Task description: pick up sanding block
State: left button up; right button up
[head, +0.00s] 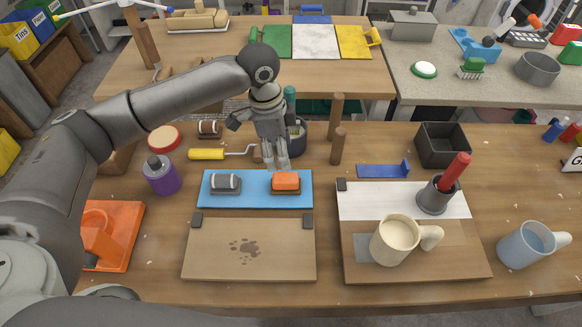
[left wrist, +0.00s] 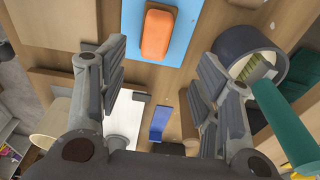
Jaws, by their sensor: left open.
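Two small blocks lie on a blue mat (head: 255,200). One has an orange top (head: 286,180) over a dark base, at the mat's right. The other is grey with a pale band (head: 225,183), at the mat's left. Either could be the sanding block. My left gripper (head: 276,165) points down, just behind and above the orange block. In the left wrist view its two fingers (left wrist: 158,75) stand wide apart with nothing between them. The orange block (left wrist: 157,34) shows beyond them, near the top. My right gripper is not in view.
A dark pot (head: 303,143) holding a brush stands right behind my gripper, with a yellow-handled tool (head: 207,154) to its left. Two wooden pegs (head: 337,146) rise to the right.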

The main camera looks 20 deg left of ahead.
aim_at(286, 177)
pick_arm(q)
notch_tip(286, 177, down, 3)
jog(key=shift+d+r, duration=0.15)
jog(key=shift+r, duration=0.05)
jog(key=shift+s+d+f, duration=0.1)
jog(key=shift+s+f, duration=0.1)
jog(key=shift+f, duration=0.25)
jog(key=shift+s+d+f, duration=0.1)
jog(key=shift+s+f, duration=0.05)
jog(key=shift+f, duration=0.55)
jog(key=shift+w+f+p, duration=0.1)
jog(key=shift+f+p, duration=0.25)
jog(key=shift+p, duration=0.05)
jog(key=f, duration=0.3)
jog(key=f+p, duration=0.1)
jog(key=shift+w+d+f, duration=0.1)
jog(key=shift+d+f, duration=0.2)
jog(key=shift+d, duration=0.1)
jog(key=c, duration=1.1)
pick_arm(e)
jog(key=shift+s+r, duration=0.8)
jog(key=shift+r, duration=0.05)
